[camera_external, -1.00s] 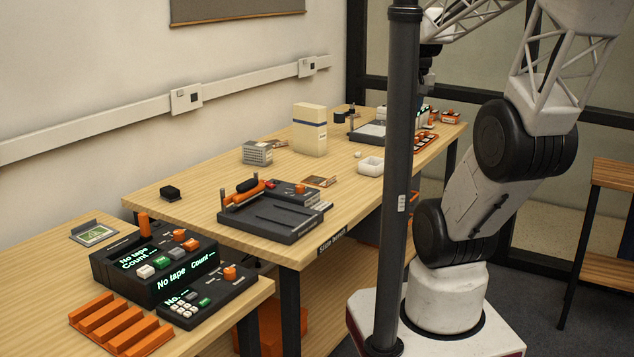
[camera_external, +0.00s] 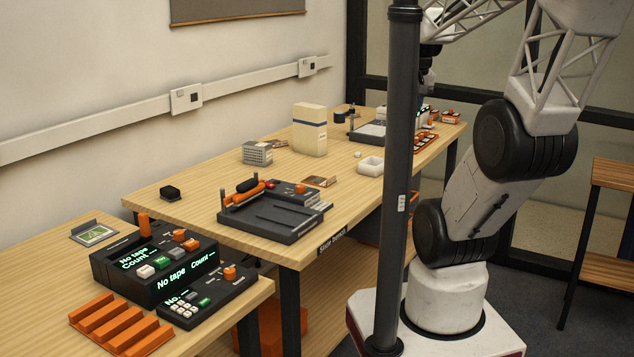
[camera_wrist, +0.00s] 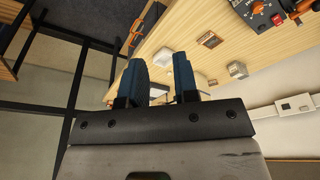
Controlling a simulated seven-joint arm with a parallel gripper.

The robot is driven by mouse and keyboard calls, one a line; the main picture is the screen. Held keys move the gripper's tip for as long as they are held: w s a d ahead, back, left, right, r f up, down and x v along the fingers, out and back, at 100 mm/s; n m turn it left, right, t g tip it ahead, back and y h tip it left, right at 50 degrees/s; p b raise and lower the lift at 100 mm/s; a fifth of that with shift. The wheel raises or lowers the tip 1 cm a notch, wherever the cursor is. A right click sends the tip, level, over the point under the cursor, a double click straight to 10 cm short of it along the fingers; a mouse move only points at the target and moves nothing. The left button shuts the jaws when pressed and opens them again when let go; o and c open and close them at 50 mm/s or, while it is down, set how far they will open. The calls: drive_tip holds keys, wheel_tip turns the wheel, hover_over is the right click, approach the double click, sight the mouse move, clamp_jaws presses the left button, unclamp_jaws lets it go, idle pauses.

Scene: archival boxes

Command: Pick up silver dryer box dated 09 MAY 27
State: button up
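A small silver-grey box with a ridged, slotted face (camera_external: 257,153) stands upright on the long wooden bench, left of a tall cream box. Its date cannot be read. A small silvery box also shows in the wrist view (camera_wrist: 237,70), right of my fingers and apart from them; it looks like the same one. My gripper (camera_wrist: 159,78) has its two dark blue fingers spread, with nothing seen held between them. In the external view my gripper is mostly hidden behind the dark pole, at the far part of the bench, well away from the silver box.
The cream box with a blue band (camera_external: 309,130) stands close right of the silver box. A white dish (camera_external: 370,166) and a black-and-orange machine (camera_external: 272,213) are nearer. A dark vertical pole (camera_external: 396,180) blocks part of the view. Bare bench lies left of the silver box.

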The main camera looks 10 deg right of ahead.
drive_tip(key=shift+o, duration=0.3)
drive_tip(key=o, duration=1.1)
drive_tip(key=shift+c, duration=0.2)
drive_tip(key=m+t+y, duration=0.2)
drive_tip(key=m+y, duration=1.3)
drive_tip(key=m, duration=0.2)
hover_over(269, 148)
drive_tip(key=s+d, duration=0.4)
drive_tip(key=s, duration=0.9)
wheel_tip(269, 148, down, 15)
drive_tip(key=w+f+m+t, duration=0.2)
drive_tip(key=w+f+m, duration=0.1)
drive_tip(key=f, duration=0.1)
drive_tip(key=w+f+m+t, duration=0.2)
drive_tip(key=w+f, duration=0.2)
drive_tip(key=w+a+f+m+t, duration=0.1)
drive_tip(key=w+f+m+t, duration=0.1)
drive_tip(key=w+f+m, duration=0.1)
drive_tip(key=shift+w+f+m+h, duration=0.2)
drive_tip(key=shift+f+m+h, duration=0.1)
drive_tip(key=shift+f, duration=0.25)
